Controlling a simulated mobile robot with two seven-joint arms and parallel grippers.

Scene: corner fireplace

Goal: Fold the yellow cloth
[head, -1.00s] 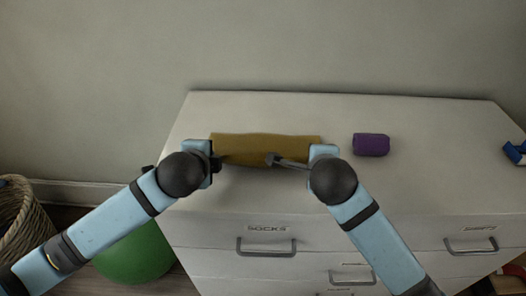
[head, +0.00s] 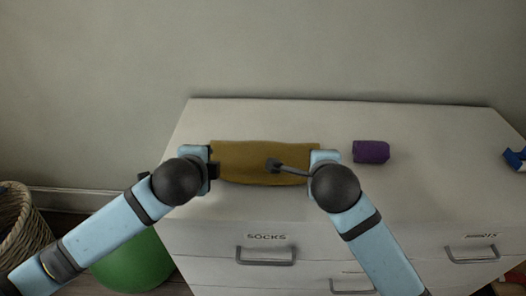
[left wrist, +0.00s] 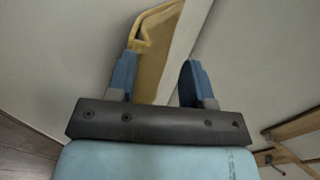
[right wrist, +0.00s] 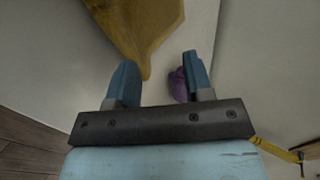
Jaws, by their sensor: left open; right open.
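The yellow cloth (head: 240,160) lies as a wide, short band on top of the white dresser in the head view. Its left end is beside my left gripper (head: 214,170), and its right end is beside my right gripper (head: 276,166), whose dark finger reaches over the cloth. In the left wrist view, my left gripper (left wrist: 157,72) is open, and the cloth (left wrist: 158,60) with a folded-over edge shows beyond and between its fingers. In the right wrist view, my right gripper (right wrist: 158,72) is open, and the cloth (right wrist: 140,30) hangs into view beyond its left finger. Exact contact cannot be told.
A purple rolled item (head: 371,152) lies right of the cloth on the dresser top (head: 430,140). A blue object (head: 515,158) is at the far right edge. A green ball (head: 130,262) and a wicker basket (head: 22,225) are on the floor at left. The wall is behind.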

